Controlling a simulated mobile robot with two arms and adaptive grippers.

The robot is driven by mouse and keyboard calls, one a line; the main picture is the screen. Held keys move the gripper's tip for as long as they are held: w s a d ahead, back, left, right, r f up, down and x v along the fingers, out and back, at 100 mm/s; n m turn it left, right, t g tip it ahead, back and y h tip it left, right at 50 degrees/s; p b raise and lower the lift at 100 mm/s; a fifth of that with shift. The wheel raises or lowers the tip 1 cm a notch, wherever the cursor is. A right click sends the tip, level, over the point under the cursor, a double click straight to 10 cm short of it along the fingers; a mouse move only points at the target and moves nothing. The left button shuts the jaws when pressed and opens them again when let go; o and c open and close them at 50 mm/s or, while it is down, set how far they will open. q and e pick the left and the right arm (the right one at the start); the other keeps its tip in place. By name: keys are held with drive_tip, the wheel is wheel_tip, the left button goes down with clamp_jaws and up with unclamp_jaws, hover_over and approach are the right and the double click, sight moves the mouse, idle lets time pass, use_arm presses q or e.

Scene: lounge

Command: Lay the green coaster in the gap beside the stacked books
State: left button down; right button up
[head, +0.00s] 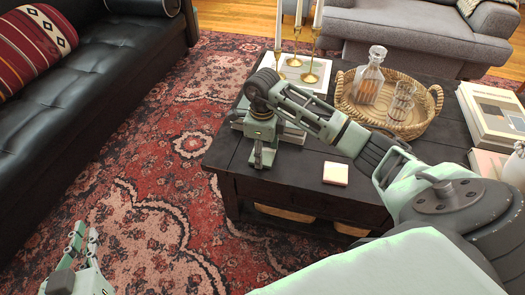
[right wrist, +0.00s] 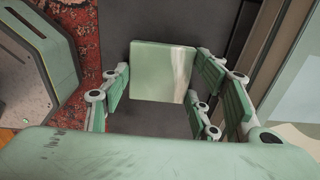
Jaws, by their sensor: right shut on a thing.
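My right gripper (head: 264,160) is low over the left end of the dark coffee table (head: 300,165). It is shut on the green coaster (right wrist: 160,70), a square with a pale streak, which shows between its fingers (right wrist: 163,90) in the right wrist view. In the head view I cannot tell the coaster apart from the fingers. Stacked books (head: 294,134) lie close beside this gripper, partly hidden by my arm. Whether the coaster touches the table is unclear. My left gripper (head: 82,238) is at the lower left over the rug, empty, with its fingers apart.
Behind are brass candle holders (head: 310,77), a woven tray (head: 417,129) with a decanter (head: 368,80) and glasses, and pale books (head: 495,118) at right. A black sofa (head: 85,85) stands left.

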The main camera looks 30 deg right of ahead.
drive_tip(key=o, duration=1.3)
drive_tip(key=shift+r, duration=0.1)
